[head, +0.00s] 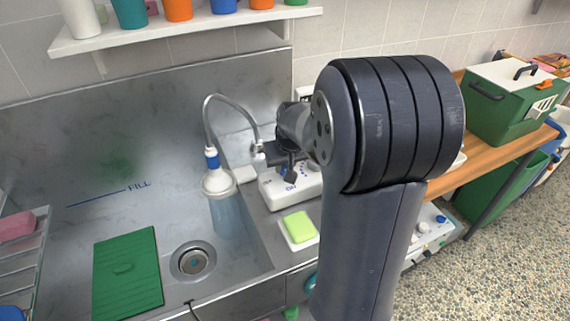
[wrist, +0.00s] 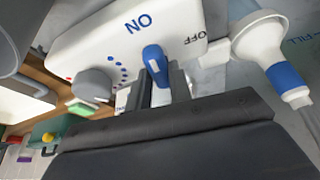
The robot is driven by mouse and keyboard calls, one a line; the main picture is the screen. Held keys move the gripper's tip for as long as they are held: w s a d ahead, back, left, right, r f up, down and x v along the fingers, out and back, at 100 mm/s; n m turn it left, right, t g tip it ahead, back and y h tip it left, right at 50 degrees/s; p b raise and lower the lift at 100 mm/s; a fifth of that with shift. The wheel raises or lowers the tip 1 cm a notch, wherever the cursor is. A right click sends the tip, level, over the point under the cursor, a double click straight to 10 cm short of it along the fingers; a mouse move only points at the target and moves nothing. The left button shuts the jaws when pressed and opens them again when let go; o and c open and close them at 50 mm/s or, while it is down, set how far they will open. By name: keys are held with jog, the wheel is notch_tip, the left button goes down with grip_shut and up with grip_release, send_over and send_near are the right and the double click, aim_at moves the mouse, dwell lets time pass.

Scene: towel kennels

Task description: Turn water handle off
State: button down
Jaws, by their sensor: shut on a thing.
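The water handle (wrist: 153,54) is a small blue lever on a white control box (wrist: 80,42). In the wrist view its tip lies between the printed ON and OFF labels. My gripper (wrist: 163,80) is shut on the handle, with one dark finger on each side of it. In the head view the white box (head: 300,188) stands beside the sink, and my gripper (head: 280,155) is over it. My wrist and arm hide part of the box there, and I cannot make out the handle in that view.
A curved spout with a white and blue shower head (head: 217,178) hangs over the steel sink, just left of my gripper. A green sponge (head: 299,226) lies in front of the box. A green plate (head: 128,273) lies in the sink. A green case (head: 508,100) stands right.

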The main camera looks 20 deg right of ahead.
jog(key=m, duration=0.2)
jog(key=m+h+b, duration=0.1)
jog(key=m, duration=0.1)
jog(key=shift+a+f+g+h, duration=0.15)
jog(key=shift+g+h, duration=0.15)
jog(key=m+g+h+b, duration=0.1)
jog(key=m+b, duration=0.2)
jog(key=m, duration=0.1)
jog(key=shift+w+m, duration=0.15)
jog(key=shift+m, duration=0.15)
jog(key=m+g+h+b, duration=0.1)
jog(key=m, duration=0.2)
jog(key=shift+w+a+m, duration=0.1)
jog(key=shift+m, duration=0.2)
jog(key=m+g, duration=0.2)
jog(key=m, duration=0.2)
jog(key=shift+b, duration=0.3)
jog(key=c, duration=1.3)
grip_release()
jog(key=shift+w+r, duration=0.1)
jog(key=shift+r, duration=0.15)
